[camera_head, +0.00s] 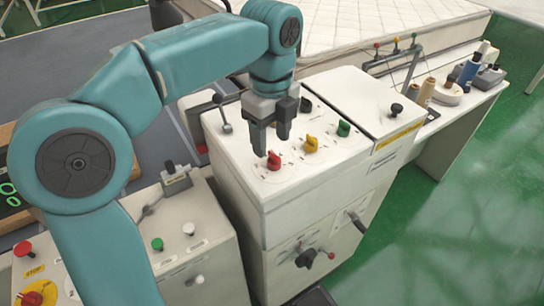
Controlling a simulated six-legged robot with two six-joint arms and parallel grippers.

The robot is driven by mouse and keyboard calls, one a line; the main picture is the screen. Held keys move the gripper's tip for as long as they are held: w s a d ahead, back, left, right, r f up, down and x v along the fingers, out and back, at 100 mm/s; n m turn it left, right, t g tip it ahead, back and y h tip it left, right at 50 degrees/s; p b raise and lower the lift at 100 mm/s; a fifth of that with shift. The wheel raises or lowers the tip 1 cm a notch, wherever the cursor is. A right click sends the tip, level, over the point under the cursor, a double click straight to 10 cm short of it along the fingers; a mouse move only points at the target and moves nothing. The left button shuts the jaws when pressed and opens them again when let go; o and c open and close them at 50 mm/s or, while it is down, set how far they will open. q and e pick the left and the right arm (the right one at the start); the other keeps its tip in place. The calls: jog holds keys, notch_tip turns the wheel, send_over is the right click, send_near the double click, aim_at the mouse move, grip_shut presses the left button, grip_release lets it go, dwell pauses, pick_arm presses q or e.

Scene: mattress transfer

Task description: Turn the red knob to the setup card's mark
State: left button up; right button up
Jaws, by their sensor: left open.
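The red knob (273,161) sits on the white top of a machine cabinet, on a round printed dial. Beside it in a row are a yellow knob (311,144) and a green knob (344,128). My left gripper (272,143) points down with its dark fingers apart, just above and behind the red knob in the picture. It looks empty; I cannot tell whether a finger touches the knob. The dial marks are too small to read. I cannot make out a setup card. My right gripper is not in view.
A lever with a dark ball (219,100) stands at the cabinet's left. A front panel (190,245) with buttons is at lower left. Thread cones (426,92) stand on the side table at right. A quilted mattress (375,22) lies behind. Green floor is clear at right.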

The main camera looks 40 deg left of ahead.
aim_at(274, 155)
pick_arm(q)
jog(key=f, duration=0.3)
jog(key=w+f, duration=0.1)
jog(key=f, duration=0.1)
jog(key=shift+d, duration=0.25)
jog(key=shift+s+f, duration=0.15)
jog(key=shift+f, duration=0.1)
jog(key=shift+s+a+f, duration=0.15)
jog(key=shift+s+a, duration=0.05)
jog(key=shift+a, duration=0.05)
jog(key=shift+w+d+f, duration=0.1)
jog(key=shift+w+d, duration=0.05)
jog(key=shift+w, duration=0.2)
jog(key=shift+s, duration=0.1)
jog(key=c, duration=1.1)
